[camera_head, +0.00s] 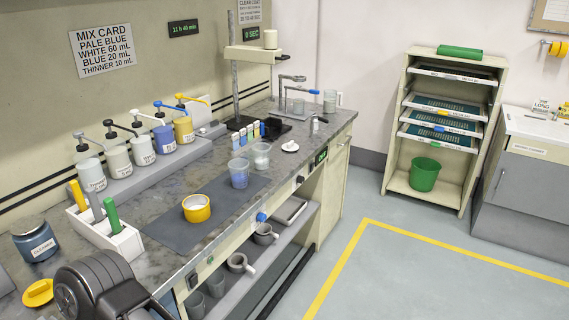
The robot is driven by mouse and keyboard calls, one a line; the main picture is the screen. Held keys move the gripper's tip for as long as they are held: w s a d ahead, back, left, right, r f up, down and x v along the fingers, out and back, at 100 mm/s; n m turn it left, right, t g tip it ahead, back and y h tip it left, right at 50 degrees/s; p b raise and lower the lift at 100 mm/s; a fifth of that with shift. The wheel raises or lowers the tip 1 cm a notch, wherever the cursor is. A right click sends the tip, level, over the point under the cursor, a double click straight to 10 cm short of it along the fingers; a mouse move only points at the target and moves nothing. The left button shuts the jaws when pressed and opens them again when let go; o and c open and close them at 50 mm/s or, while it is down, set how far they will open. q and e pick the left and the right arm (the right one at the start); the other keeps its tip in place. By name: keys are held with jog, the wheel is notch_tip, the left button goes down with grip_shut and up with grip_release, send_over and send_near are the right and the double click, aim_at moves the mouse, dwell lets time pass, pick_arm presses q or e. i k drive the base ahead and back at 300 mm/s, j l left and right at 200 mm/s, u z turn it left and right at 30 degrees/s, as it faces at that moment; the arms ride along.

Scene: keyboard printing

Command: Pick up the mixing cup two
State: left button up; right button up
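Two clear cups stand upright on the bench. The nearer clear cup (239,173) holds something blue and stands on the dark mat. The farther clear cup (261,155) has whitish contents and stands just behind it to the right. I cannot read any label that tells which is mixing cup two. A yellow round container (197,208) with pale contents stands nearer on the mat. I see neither of my grippers at the cups, and no gripper fingers elsewhere in view.
Several pump bottles (142,150) line the back of the bench. A white caddy (104,236) with coloured handles stands at left, near a dark ribbed object (88,286). The dark mat (185,236) has bare room around the yellow container. Grey mugs (240,263) sit on the shelf below.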

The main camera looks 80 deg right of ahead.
aim_at(262, 157)
jog(key=z, duration=1.75)
